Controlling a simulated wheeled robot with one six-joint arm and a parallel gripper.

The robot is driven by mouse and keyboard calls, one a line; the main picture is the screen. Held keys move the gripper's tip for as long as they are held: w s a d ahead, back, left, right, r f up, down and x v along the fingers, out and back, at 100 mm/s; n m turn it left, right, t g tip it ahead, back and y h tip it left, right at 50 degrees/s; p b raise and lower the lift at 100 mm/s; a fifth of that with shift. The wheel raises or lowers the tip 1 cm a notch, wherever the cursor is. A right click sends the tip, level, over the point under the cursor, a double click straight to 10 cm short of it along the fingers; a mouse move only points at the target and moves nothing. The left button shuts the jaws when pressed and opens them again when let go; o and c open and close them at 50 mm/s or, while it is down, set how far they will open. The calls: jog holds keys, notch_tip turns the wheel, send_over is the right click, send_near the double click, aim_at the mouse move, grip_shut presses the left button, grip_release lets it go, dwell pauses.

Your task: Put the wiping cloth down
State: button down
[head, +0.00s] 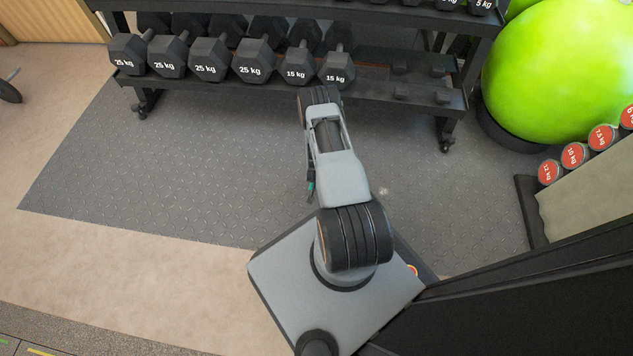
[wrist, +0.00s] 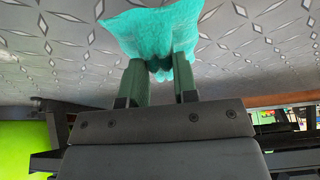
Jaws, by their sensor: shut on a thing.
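The wiping cloth (wrist: 150,32) is a crumpled teal piece of fabric at the top of the wrist view. My gripper (wrist: 160,68) is shut on it, with its two dark green fingers around the bunched part. The cloth spreads out beyond the fingertips, with the grey patterned floor behind it. I cannot tell how far it is from the floor.
A rack (head: 400,98) with several dumbbells (head: 255,62) stands ahead. A large green ball (head: 555,70) is at the right, near red-ended dumbbells (head: 575,155). The grey rubber tile floor (head: 190,160) left of my arm is clear.

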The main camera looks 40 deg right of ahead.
jog(key=shift+w+d+f, duration=0.15)
jog(key=shift+w+f, duration=0.1)
jog(key=shift+f, duration=0.15)
jog(key=shift+w+d+f+b, duration=0.1)
jog(key=shift+w+f+b, duration=0.15)
jog(key=shift+f+b, duration=0.25)
notch_tip(320, 180, down, 2)
jog(key=shift+w+d+f+b, duration=0.15)
jog(key=shift+f+b, duration=0.1)
jog(key=shift+b, duration=0.85)
jog(key=shift+f, duration=0.2)
jog(key=shift+f, duration=0.2)
jog(key=c, duration=0.9)
grip_release()
